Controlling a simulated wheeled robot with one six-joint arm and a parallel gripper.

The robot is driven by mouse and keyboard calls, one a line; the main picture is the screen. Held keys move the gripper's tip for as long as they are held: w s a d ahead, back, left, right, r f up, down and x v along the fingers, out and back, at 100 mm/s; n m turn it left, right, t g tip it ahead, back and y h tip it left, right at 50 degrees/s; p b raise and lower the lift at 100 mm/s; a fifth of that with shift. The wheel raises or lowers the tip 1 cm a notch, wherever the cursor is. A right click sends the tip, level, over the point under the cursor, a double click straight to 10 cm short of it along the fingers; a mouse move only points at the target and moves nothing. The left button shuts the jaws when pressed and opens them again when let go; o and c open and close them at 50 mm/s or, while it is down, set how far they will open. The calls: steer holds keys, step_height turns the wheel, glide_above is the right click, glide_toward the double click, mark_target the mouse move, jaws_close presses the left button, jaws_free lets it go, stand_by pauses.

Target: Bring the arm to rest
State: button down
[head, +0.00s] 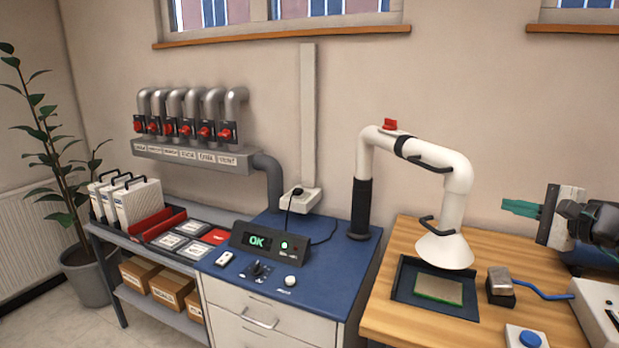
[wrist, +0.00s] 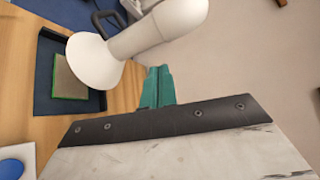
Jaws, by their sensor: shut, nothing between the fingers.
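My gripper (head: 518,207) is at the right of the head view, raised above the wooden bench and to the right of the white suction hood. Its teal fingers are together and empty. They also show in the wrist view (wrist: 158,85), beside the white hood arm. My dark wrist links are at the right edge of the head view.
The white hood (head: 444,250) hangs over a dark tray (head: 405,285) with a green-edged plate (head: 438,288) in it. A small metal-and-black block (head: 500,284) with a blue cable and a blue button (head: 530,339) are on the bench (head: 385,318). A display (head: 262,241) reads OK.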

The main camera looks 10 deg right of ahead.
steer(key=s+a+f+n+g+y, duration=0.1)
steer(key=s+a+f+n+g, duration=0.25)
steer(key=s+a+g, duration=0.35)
steer(key=s+a+f+n+g+y, duration=0.1)
steer(key=s+a+f+n+g, duration=0.25)
steer(key=a, duration=0.55)
steer(key=s+a+r+n+g+h, duration=0.2)
steer(key=s+a+n+g+h, duration=0.1)
steer(key=s+n+h, duration=0.4)
steer(key=shift+s+a+n, duration=0.65)
steer(key=shift+s+n, duration=0.85)
steer(key=shift+s, duration=1.55)
